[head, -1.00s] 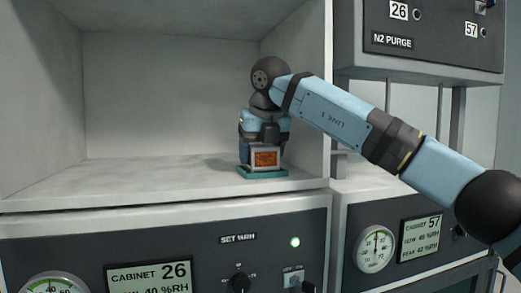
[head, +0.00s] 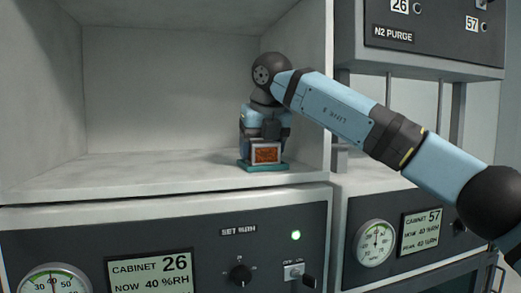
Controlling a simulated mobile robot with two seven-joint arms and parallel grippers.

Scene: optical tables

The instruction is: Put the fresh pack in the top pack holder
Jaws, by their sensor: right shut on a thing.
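A pack with a white frame and an orange-brown face (head: 265,154) stands upright at the front right of the open cabinet shelf. It sits on or just above a teal holder (head: 248,167); I cannot tell whether it touches. My right gripper (head: 266,141) points down and is shut on the pack from above. The gripper hides the pack's top, and its fingertips are hard to make out. My left gripper is not in view.
The shelf (head: 140,172) is bare to the left of the pack. The cabinet's right wall (head: 306,90) stands close beside my right gripper. Below is the cabinet 26 panel (head: 215,262) with a gauge, display and knob. An N2 purge box (head: 430,48) hangs at upper right.

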